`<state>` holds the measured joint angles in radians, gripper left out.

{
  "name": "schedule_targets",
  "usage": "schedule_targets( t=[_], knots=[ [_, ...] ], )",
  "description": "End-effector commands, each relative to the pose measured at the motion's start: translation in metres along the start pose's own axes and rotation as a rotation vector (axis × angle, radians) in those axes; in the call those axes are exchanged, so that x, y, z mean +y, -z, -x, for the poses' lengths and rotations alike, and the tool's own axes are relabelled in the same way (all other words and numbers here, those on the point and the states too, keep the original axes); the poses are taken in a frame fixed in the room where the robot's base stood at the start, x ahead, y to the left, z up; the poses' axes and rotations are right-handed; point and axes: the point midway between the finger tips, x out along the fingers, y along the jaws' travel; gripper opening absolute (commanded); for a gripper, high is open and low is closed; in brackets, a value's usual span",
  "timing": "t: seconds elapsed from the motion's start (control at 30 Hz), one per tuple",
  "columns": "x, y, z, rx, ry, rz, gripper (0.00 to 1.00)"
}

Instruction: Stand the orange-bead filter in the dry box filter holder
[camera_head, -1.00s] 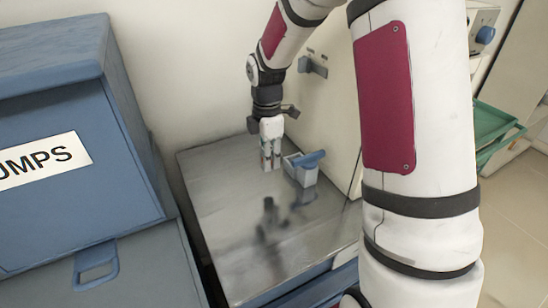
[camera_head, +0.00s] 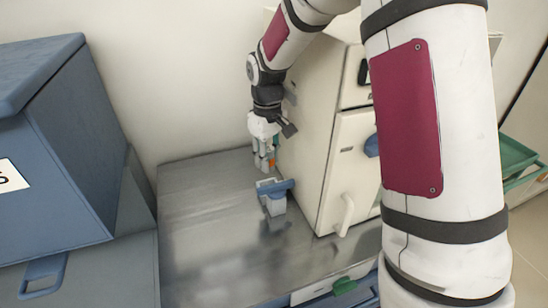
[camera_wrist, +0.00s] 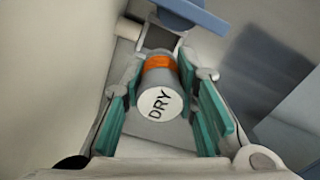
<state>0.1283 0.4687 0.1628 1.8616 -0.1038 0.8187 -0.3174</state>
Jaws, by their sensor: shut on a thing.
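My gripper (camera_head: 265,160) points down over the steel bench top (camera_head: 215,215), close beside the cream furnace. In the wrist view its teal-lined fingers (camera_wrist: 165,110) are shut on the orange-bead filter (camera_wrist: 160,98). The filter is a grey cylinder with an orange band and a white end marked DRY. A bit of its orange shows at the fingertips in the head view (camera_head: 272,164). A small pale box with a blue top piece (camera_head: 275,197) stands just in front of the gripper; I cannot tell if it is the filter holder. Its blue part shows in the wrist view (camera_wrist: 195,12).
The cream furnace (camera_head: 335,150) with its door handle stands right of the gripper. A large blue cabinet (camera_head: 60,150) is at the left. A wall rises behind the bench. The left and front of the bench top are clear. A green tray (camera_head: 515,155) sits far right.

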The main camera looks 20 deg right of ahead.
Motion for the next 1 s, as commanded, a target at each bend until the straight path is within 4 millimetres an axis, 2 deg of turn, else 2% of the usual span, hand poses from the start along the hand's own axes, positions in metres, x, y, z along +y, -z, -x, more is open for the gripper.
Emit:
schedule_targets(
  t=[0.27, 1.0],
  knots=[
    [-0.001, 0.001, -0.011, -0.001, 0.001, -0.015, 0.0],
    [-0.001, 0.001, -0.065, -0.001, 0.0, -0.013, 0.0]
  ],
)
